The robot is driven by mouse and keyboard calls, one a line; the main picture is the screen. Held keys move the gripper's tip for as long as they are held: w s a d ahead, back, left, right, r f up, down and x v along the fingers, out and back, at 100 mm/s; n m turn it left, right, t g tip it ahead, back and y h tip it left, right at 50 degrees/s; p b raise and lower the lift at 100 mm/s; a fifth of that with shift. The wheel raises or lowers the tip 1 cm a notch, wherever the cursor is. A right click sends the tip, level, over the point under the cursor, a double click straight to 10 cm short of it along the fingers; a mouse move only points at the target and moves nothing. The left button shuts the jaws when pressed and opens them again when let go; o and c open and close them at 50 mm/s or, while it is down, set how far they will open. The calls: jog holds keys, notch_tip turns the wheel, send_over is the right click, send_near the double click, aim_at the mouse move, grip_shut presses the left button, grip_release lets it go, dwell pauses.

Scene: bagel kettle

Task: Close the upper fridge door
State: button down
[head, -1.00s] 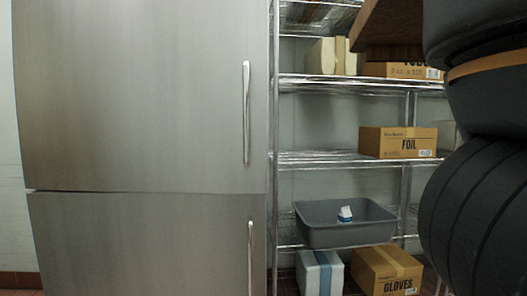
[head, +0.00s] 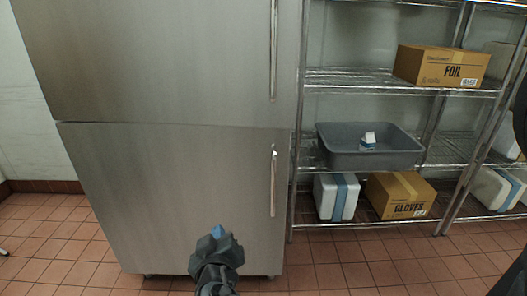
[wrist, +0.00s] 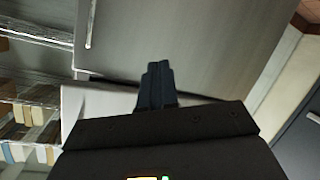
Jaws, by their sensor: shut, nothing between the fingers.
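The steel fridge has an upper door (head: 170,60) and a lower door (head: 170,185), each with a vertical handle near its right edge. In the head view the upper door lies flat and about flush with the lower one, and I see no clear gap. Its top is cut off. My gripper (head: 218,236) shows low in the head view, in front of the lower door.
A wire shelf rack (head: 340,80) stands right of the fridge. It holds a foil box (head: 440,66), a grey bin (head: 368,150), a gloves box (head: 398,194) and a white box with a blue band (head: 337,196). Tiled floor (head: 350,275) is open in front of the rack.

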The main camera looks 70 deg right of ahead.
jog(key=w+d+r+m+g+h+p, duration=0.1)
jog(key=d+r+m+g+h+p, duration=0.15)
jog(key=r, duration=0.45)
jog(key=w+d+r+m+g+h+p, duration=0.1)
jog(key=w+d+r+m+g+h, duration=0.2)
jog(key=r, duration=0.4)
jog(key=m+g+y+p, duration=0.1)
jog(key=m+g+p, duration=0.1)
jog(key=m+g, duration=0.7)
send_near(270, 93)
jog(key=shift+m+t, duration=0.45)
jog(key=shift+t, duration=0.3)
jog(key=s+d+p, duration=0.1)
jog(key=d+p, duration=0.1)
jog(key=d, duration=0.1)
jog(key=s+d+r+p, duration=0.1)
jog(key=p, duration=0.1)
jog(key=shift+s+d, duration=0.3)
jog(key=shift+d, duration=0.05)
jog(key=shift+s+d+f, duration=0.1)
jog(key=shift+s+d, duration=0.1)
jog(key=shift+d, duration=0.5)
